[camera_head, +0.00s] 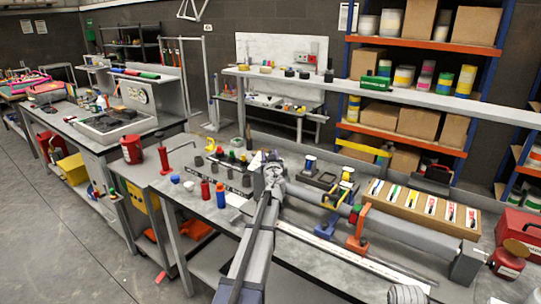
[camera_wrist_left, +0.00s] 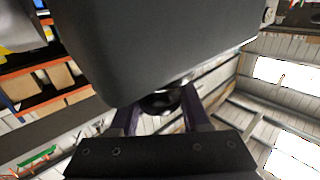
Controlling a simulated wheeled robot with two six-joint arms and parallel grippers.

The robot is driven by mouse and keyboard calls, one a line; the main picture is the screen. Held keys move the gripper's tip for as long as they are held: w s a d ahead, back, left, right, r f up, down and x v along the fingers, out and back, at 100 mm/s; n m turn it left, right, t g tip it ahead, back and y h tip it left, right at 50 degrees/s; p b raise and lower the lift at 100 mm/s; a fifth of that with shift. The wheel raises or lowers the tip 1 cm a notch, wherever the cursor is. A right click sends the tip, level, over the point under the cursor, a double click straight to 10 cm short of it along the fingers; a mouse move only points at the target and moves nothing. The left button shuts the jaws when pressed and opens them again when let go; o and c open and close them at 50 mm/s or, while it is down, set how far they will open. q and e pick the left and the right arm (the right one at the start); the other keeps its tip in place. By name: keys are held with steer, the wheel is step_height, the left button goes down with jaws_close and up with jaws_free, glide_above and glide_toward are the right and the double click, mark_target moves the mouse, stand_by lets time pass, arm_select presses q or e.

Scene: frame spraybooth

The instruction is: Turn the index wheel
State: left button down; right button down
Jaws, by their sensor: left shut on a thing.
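My left arm comes in from the bottom of the head view, and its left gripper (camera_head: 274,172) is at the left end of a long grey bar (camera_head: 400,227) over the workbench. In the left wrist view the gripper's two dark purple fingers (camera_wrist_left: 160,115) stand on either side of a dark round shiny part (camera_wrist_left: 160,101), which seems to be the index wheel. The gripper is shut on it. A large dark block (camera_wrist_left: 160,45) fills the upper middle of that view and hides part of the wheel. Fine marks on the wheel cannot be made out. My right gripper does not show clearly.
A blue stand (camera_head: 332,223) and an orange stand (camera_head: 358,233) are at the bar. A cardboard tray (camera_head: 415,212) of cards lies behind it. A shelf rack (camera_head: 420,45) stands behind.

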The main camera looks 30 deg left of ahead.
arm_select(q)
steer(key=shift+s+a+n+g+y, duration=0.15)
steer(key=shift+n+g+y, duration=0.65)
steer(key=shift+g+y, duration=0.1)
steer(key=shift+s+a+n+g+y, duration=0.1)
steer(key=shift+a+n+g+y, duration=0.05)
steer(key=shift+n+g+y, duration=0.7)
steer(key=shift+c, duration=1.9)
jaws_free()
steer(key=shift+s, duration=0.1)
steer(key=shift+v, duration=3.85)
steer(key=shift+f, duration=0.1)
